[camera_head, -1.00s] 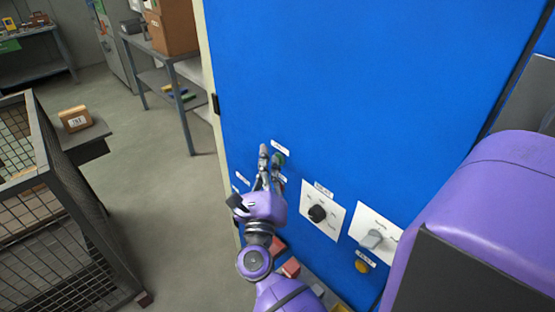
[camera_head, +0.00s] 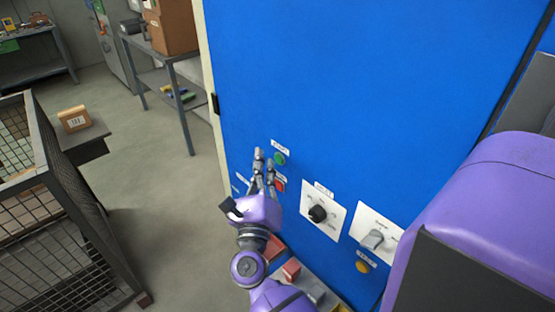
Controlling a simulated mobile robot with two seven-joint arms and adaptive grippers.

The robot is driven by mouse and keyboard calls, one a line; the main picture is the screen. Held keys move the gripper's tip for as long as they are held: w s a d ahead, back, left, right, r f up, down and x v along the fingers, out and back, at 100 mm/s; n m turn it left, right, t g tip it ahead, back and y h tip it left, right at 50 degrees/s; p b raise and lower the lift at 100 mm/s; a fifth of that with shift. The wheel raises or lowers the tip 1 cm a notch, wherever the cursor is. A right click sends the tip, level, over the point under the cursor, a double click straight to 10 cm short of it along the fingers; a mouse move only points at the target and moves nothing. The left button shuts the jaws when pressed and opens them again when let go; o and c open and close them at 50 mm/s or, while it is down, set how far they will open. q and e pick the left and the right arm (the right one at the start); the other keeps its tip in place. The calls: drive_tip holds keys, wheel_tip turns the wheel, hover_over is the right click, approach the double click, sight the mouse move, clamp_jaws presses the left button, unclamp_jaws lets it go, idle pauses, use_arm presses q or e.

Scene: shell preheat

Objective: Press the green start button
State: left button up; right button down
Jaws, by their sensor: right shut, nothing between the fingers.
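The green start button (camera_head: 280,158) sits on the blue cabinet front (camera_head: 350,90), under a small white label. My right gripper (camera_head: 264,160) is just left of the green button, fingers pointing up along the panel. Its fingers are shut with nothing between them. A red button (camera_head: 280,184) is below the green one, close to the right finger. My left gripper is not in view.
To the right on the panel are a black rotary knob (camera_head: 318,213), a grey switch (camera_head: 373,239) and a yellow button (camera_head: 362,266). Reddish blocks (camera_head: 291,269) lie below the panel. A wire cage (camera_head: 60,220) stands at the left; open floor lies between.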

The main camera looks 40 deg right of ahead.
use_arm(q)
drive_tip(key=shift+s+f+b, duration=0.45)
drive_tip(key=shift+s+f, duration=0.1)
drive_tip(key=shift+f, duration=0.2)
use_arm(e)
drive_tip(key=a, duration=0.5)
drive_tip(key=shift+s, duration=0.25)
